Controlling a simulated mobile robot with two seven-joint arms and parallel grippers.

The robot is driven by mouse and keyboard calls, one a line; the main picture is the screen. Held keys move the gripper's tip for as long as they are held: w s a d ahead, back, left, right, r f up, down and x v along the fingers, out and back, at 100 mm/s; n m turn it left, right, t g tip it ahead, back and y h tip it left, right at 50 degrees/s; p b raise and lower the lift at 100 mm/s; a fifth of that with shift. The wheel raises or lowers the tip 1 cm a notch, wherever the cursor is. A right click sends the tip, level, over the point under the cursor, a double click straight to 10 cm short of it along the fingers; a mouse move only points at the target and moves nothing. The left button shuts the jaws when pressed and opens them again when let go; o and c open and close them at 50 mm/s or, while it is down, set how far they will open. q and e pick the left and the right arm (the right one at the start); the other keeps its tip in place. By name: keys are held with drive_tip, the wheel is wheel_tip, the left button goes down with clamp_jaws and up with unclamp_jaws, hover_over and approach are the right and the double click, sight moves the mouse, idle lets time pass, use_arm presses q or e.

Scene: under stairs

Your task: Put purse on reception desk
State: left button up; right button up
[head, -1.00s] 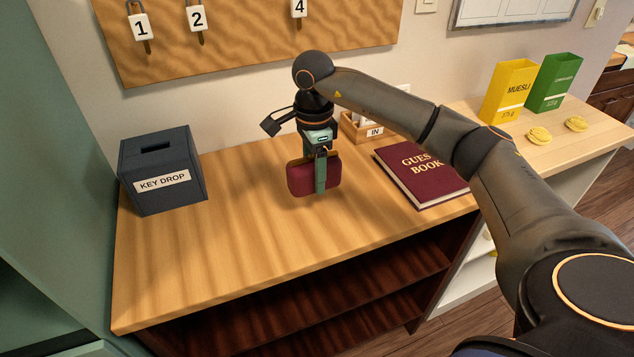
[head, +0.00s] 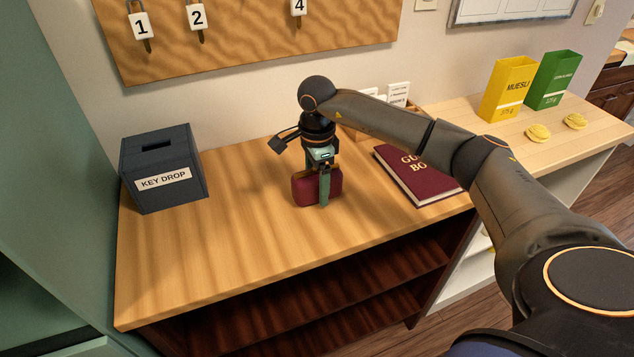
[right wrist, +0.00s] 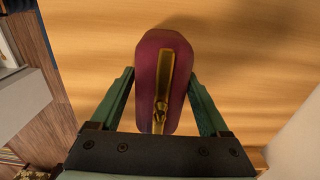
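The dark red purse (head: 304,192) with a gold clasp is upright at the middle of the wooden reception desk (head: 230,240). Its underside is at or very near the desk top; I cannot tell for sure that it touches. My right gripper (head: 324,190) points down over it, one green finger in front of the purse. In the right wrist view, the purse (right wrist: 150,65) sits between the two fingers (right wrist: 161,80), which press against its sides. My left gripper is not in view.
A grey key drop box (head: 163,170) stands at the desk's left end. A guest book (head: 420,180) lies to the right of the purse, partly behind my arm. Yellow (head: 509,90) and green (head: 553,80) cartons stand on the lighter counter. The desk's front is clear.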

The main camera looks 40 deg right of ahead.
sight(316, 172)
drive_tip(key=shift+o, duration=0.8)
wheel_tip(316, 172, up, 12)
drive_tip(key=shift+r+b, duration=0.15)
drive_tip(key=shift+b, duration=0.35)
drive_tip(key=shift+a, duration=0.1)
